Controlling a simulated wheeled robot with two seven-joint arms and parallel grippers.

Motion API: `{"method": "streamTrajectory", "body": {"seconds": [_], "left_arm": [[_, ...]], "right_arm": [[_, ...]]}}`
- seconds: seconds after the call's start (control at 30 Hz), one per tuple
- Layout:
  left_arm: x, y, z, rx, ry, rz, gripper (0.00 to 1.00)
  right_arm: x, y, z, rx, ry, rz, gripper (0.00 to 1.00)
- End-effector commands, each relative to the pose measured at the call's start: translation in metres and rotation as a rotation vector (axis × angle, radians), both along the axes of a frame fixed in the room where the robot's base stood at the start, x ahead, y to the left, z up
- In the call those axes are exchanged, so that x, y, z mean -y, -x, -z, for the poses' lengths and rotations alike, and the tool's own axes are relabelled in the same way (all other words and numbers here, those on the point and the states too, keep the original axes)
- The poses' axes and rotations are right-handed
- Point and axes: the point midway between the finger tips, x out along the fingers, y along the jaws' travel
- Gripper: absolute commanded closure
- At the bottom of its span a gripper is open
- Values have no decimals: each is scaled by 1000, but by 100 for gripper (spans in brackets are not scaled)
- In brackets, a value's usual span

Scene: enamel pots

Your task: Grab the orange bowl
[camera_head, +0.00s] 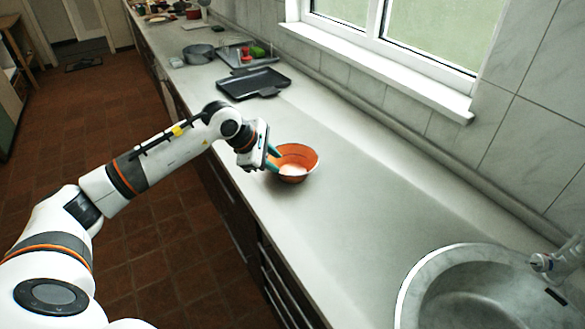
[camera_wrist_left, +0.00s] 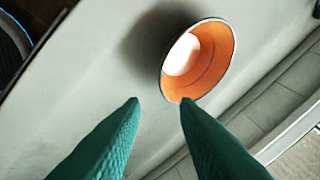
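The orange bowl (camera_head: 304,157) stands upright on the light countertop (camera_head: 345,215), near the counter's front edge. Its inside is orange with a pale, bright patch at the bottom. My left gripper (camera_head: 273,158) is at the bowl's left side, its teal fingers pointing toward the bowl. In the left wrist view the two fingers (camera_wrist_left: 160,100) are apart with nothing between them. The bowl (camera_wrist_left: 214,62) lies ahead and to the right there, and the right fingertip overlaps its near rim. I cannot tell whether that finger touches it. My right gripper is not in view.
A dark tray (camera_head: 253,83) lies behind the bowl, with a grey pot (camera_head: 198,54) and a rack (camera_head: 240,54) holding red and green items farther back. A round sink (camera_head: 470,285) is at the front right. The counter between bowl and sink is clear.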

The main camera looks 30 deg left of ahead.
Motion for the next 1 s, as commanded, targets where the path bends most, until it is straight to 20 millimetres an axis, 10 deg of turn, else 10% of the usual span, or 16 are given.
{"method": "streamTrajectory", "body": {"seconds": [1.0], "left_arm": [[16, -59, 95, -16, -49, -9, 72]], "right_arm": [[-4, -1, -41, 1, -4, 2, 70]]}}
